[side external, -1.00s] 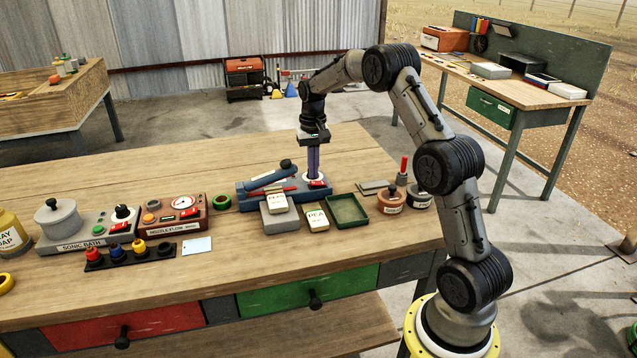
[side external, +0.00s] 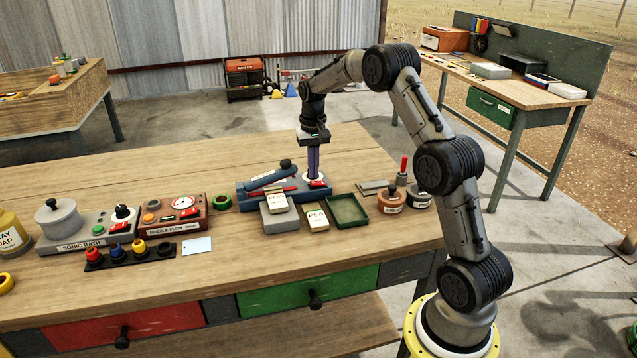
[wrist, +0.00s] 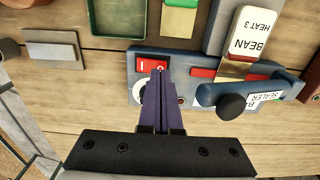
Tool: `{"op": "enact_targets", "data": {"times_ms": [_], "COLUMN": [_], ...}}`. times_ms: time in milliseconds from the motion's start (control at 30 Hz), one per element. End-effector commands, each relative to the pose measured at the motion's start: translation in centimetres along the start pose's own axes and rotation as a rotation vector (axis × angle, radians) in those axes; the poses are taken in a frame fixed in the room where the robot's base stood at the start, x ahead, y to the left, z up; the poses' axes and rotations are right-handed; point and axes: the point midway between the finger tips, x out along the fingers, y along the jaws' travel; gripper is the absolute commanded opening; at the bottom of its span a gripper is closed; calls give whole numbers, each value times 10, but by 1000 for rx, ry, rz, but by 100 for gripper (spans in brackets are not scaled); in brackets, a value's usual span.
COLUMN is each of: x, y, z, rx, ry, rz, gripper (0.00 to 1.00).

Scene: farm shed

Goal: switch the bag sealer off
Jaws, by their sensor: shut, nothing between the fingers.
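The bag sealer (side external: 246,195) is a blue unit on the wooden bench, with a hinged blue arm (side external: 270,177) that ends in a black knob. The switch also shows in the side view (side external: 318,184). My gripper (side external: 314,176) points down with its purple fingers shut and empty. In the wrist view the fingertips (wrist: 160,74) are at the O side of the switch and cover part of it. I cannot tell whether they touch it.
Seed packets, one (side external: 317,218) lying on the bench, and a green tray (side external: 347,210) are close in front of the sealer. A nozzle-flow unit (side external: 174,215) and a sonic bath (side external: 88,230) stand to the left. Bare bench lies behind the sealer.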

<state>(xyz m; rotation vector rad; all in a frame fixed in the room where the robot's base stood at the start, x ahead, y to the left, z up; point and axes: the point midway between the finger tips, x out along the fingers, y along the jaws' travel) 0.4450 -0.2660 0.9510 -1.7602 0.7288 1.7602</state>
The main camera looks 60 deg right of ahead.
Motion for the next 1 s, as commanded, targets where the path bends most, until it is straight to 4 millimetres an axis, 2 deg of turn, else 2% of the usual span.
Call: {"op": "enact_targets", "data": {"times_ms": [1000], "x": [12], "y": [0], "z": [0], "rx": [0], "ry": [-1], "rz": [0], "gripper": [0]}}
